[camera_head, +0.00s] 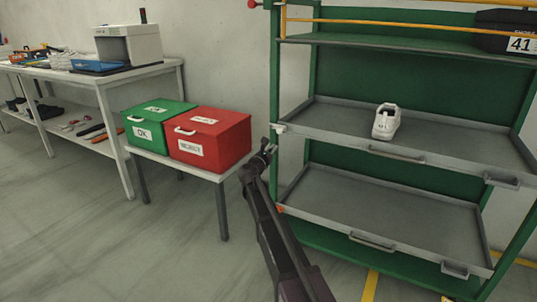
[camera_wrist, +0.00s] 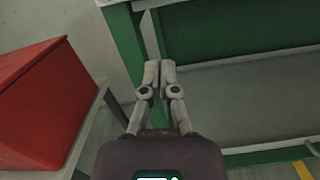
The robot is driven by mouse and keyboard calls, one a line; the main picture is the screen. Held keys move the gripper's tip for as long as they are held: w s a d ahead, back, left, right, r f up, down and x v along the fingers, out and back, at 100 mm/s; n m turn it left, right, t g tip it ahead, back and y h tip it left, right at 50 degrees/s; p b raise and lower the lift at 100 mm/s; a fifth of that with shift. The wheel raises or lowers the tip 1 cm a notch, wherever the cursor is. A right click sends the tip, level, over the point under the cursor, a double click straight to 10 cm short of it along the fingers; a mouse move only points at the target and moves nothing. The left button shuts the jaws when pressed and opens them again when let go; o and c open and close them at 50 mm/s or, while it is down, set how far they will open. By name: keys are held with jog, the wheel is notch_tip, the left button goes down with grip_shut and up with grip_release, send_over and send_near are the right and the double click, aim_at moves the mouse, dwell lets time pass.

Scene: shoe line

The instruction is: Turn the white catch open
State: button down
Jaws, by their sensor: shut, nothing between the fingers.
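The white catch (camera_head: 281,128) is a small pale piece at the left front end of the rack's upper grey tray (camera_head: 345,135), beside the green post. My gripper (camera_head: 266,148) is just below and left of it in the head view, apart from it as far as I can tell. In the wrist view my gripper (camera_wrist: 160,68) has its two fingers together with nothing between them, in front of the green post (camera_wrist: 124,48). I cannot make out the catch in the wrist view. The way the catch is turned is too small to tell.
One white shoe (camera_head: 386,122) stands on the upper tray. The lower tray (camera_head: 385,205) is empty, with an orange piece (camera_head: 281,208) at its left front corner. A red box (camera_head: 212,140) and green box (camera_head: 155,127) stand on a low table left of my arm.

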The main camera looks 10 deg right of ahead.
aim_at(276, 128)
jog(key=shift+w+d+r+p, duration=0.1)
jog(key=shift+d+r+p, duration=0.15)
jog(key=shift+r+p, duration=0.75)
jog(key=shift+w+d+r+p, duration=0.1)
jog(key=shift+d+r+p, duration=0.15)
jog(key=shift+r+p, duration=0.7)
jog(key=shift+a, duration=0.1)
jog(key=shift+d+r+n, duration=0.15)
jog(key=shift+d+n, duration=0.05)
jog(key=shift+n, duration=0.2)
